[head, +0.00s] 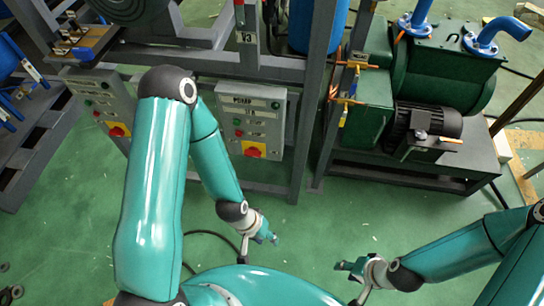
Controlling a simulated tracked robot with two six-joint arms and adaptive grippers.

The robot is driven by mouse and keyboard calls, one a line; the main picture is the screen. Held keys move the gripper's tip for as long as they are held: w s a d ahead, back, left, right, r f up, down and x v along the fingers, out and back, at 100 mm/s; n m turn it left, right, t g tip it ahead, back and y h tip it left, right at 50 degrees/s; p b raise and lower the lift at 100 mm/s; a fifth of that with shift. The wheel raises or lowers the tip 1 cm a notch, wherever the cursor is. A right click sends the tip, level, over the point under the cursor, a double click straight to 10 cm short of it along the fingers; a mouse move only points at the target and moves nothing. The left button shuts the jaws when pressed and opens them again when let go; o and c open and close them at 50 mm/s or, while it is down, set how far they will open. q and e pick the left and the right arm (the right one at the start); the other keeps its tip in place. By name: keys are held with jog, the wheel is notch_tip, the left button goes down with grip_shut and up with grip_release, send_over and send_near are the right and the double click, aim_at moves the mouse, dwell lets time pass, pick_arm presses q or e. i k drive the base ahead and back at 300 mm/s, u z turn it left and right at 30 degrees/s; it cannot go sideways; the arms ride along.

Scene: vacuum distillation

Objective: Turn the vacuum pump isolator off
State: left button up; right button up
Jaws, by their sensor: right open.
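Two grey control boxes are mounted on the frame in the head view. The middle box (234,103) carries a red rotary isolator knob on a yellow plate (253,150), below small buttons. The left box (88,91) has a similar red and yellow isolator (118,129). The box labels are too small to read surely, so I cannot tell which serves the vacuum pump. The knobs' settings are unclear. My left gripper (262,238) is below the middle box, apart from it; its jaw opening is unclear. My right gripper (356,270) is open and empty, low and right of centre.
A green pump with a black motor (424,122) stands on a grey base at the right. Copper pipes and valves (347,87) run beside a grey post. A blue cylinder (314,25) stands behind the frame. Green floor (330,215) lies clear between my arms. A dark hose crosses the floor.

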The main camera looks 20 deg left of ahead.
aim_at(253, 152)
jog(key=u, duration=0.85)
jog(key=i, duration=0.15)
jog(key=z, duration=2.6)
jog(key=k, duration=0.5)
jog(key=u, duration=2.7)
jog(key=k, duration=0.2)
jog(key=z, duration=0.7)
jog(key=i, duration=0.55)
jog(key=z, duration=0.2)
jog(key=k, duration=0.25)
jog(key=u, duration=0.15)
